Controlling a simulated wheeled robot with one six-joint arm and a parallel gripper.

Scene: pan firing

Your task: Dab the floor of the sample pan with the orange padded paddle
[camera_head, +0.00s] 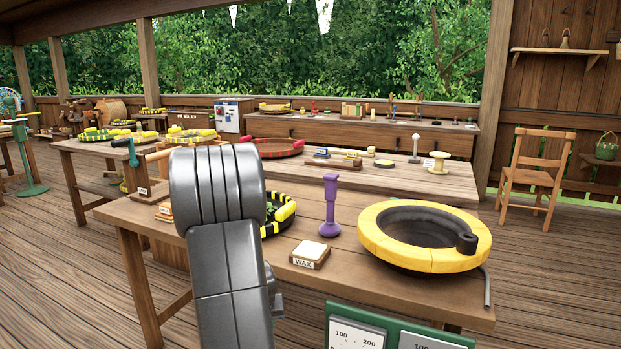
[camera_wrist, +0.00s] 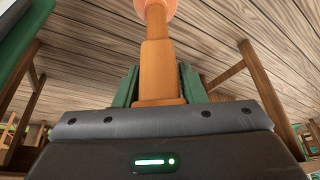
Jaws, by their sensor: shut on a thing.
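My gripper (camera_wrist: 159,70) shows in the wrist view, with a green finger on each side of the orange paddle (camera_wrist: 158,55). It is shut on the paddle's stepped handle, and the paddle's rounded, paler end is cut off by the top edge. In the camera_head view my grey arm is in front, and neither gripper nor paddle can be made out. A wide pan with a yellow rim (camera_head: 375,240) and a dark hollow stands at the table's right end. A black, yellow and green pan (camera_head: 284,214) is partly hidden behind my arm. Neither pan carries a readable name.
On the near table (camera_head: 345,275) are a purple upright tool (camera_head: 330,205) and a block labelled WAX (camera_head: 310,254). A green panel with dials (camera_head: 395,330) is at the front edge. More benches with pans and tools stand behind; a wooden chair (camera_head: 535,175) is at right.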

